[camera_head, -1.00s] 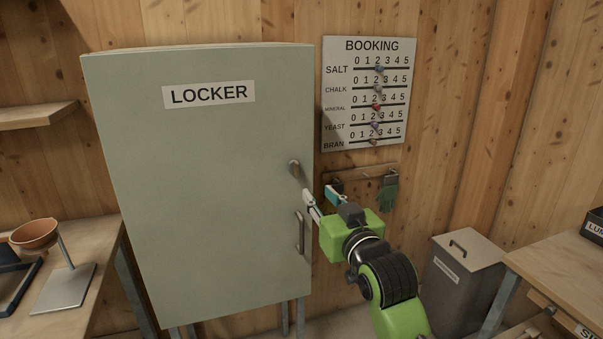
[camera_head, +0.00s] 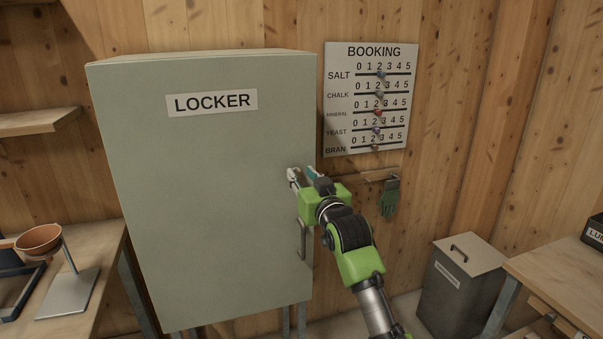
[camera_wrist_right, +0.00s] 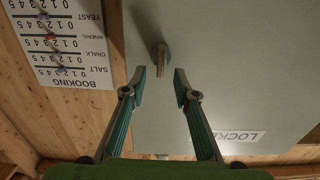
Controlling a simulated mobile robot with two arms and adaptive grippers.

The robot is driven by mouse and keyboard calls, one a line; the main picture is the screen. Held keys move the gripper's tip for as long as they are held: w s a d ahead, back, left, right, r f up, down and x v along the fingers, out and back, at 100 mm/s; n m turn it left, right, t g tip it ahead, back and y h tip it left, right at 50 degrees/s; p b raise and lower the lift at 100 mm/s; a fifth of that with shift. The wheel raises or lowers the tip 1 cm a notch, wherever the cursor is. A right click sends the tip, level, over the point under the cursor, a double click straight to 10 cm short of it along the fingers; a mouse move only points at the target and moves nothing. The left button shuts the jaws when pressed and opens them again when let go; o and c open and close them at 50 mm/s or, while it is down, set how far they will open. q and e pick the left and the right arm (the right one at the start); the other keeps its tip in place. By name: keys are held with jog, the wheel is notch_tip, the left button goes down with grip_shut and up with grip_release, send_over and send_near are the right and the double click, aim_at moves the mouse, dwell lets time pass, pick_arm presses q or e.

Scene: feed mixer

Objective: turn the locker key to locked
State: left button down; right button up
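The grey-green locker (camera_head: 200,210) stands shut, with a LOCKER label and a vertical handle (camera_head: 301,240) at its right edge. The locker key (camera_wrist_right: 161,58) shows in the right wrist view as a small bar standing out from a round fitting on the door. My right gripper (camera_wrist_right: 160,72) is open, with one finger on each side of the key's line and the key just past or between the tips; I see no contact. In the head view my right gripper (camera_head: 301,173) is at the door's right edge and mostly hides the key. My left gripper is not in view.
The booking board (camera_head: 369,98) hangs on the wall right of the locker, above a rail with a green glove (camera_head: 389,198). A grey bin (camera_head: 461,285) stands lower right. A bench with a terracotta bowl (camera_head: 38,239) is at left.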

jog(key=shift+w+a, duration=0.15)
jog(key=shift+w, duration=0.35)
grip_shut()
